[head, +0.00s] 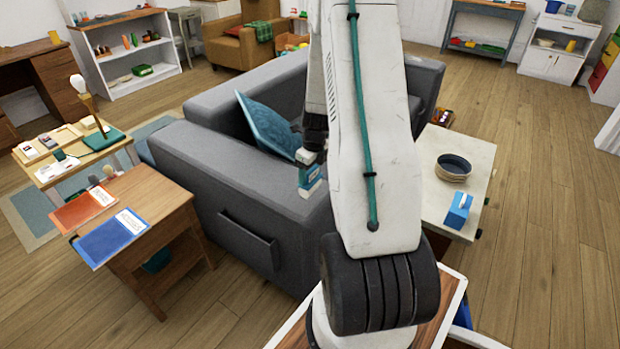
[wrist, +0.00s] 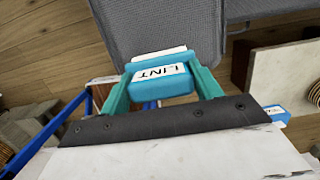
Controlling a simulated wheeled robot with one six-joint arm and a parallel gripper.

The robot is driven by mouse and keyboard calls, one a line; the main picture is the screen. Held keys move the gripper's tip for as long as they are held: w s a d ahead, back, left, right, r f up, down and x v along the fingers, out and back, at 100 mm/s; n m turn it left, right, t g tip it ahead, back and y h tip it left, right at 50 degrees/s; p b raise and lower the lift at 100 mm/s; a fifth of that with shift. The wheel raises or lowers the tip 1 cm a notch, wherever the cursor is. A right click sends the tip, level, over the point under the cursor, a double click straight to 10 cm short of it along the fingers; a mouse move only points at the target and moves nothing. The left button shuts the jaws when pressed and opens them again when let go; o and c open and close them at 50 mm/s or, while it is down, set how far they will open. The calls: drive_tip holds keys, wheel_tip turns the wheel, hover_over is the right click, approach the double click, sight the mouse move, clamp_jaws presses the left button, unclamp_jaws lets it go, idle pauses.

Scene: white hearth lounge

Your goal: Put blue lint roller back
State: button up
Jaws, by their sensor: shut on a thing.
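The blue lint roller (wrist: 162,81), a blue block with a white label reading LINT, sits between the two teal fingers of my gripper (wrist: 161,86) in the wrist view. My gripper is shut on it. In the head view, my gripper (head: 310,163) hangs beside my arm at the grey sofa's near right arm, with the lint roller (head: 311,188) low in it, partly hidden. A blue mat with a white label (head: 110,240) and an orange mat with a white label (head: 82,210) lie on a wooden side table (head: 150,190) at the left.
The grey sofa (head: 235,210) with a blue cushion (head: 268,125) fills the middle. At the right, a pale table (head: 472,160) holds a dark bowl (head: 453,168) and a blue box (head: 459,211). A low table with a lamp (head: 88,100) stands left. Floor at the right is clear.

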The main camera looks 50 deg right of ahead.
sight(310, 178)
drive_tip(key=shift+w+d, duration=0.25)
drive_tip(key=shift+d, duration=0.05)
drive_tip(key=shift+f, duration=1.75)
drive_tip(key=shift+f, duration=0.15)
drive_tip(key=o, duration=1)
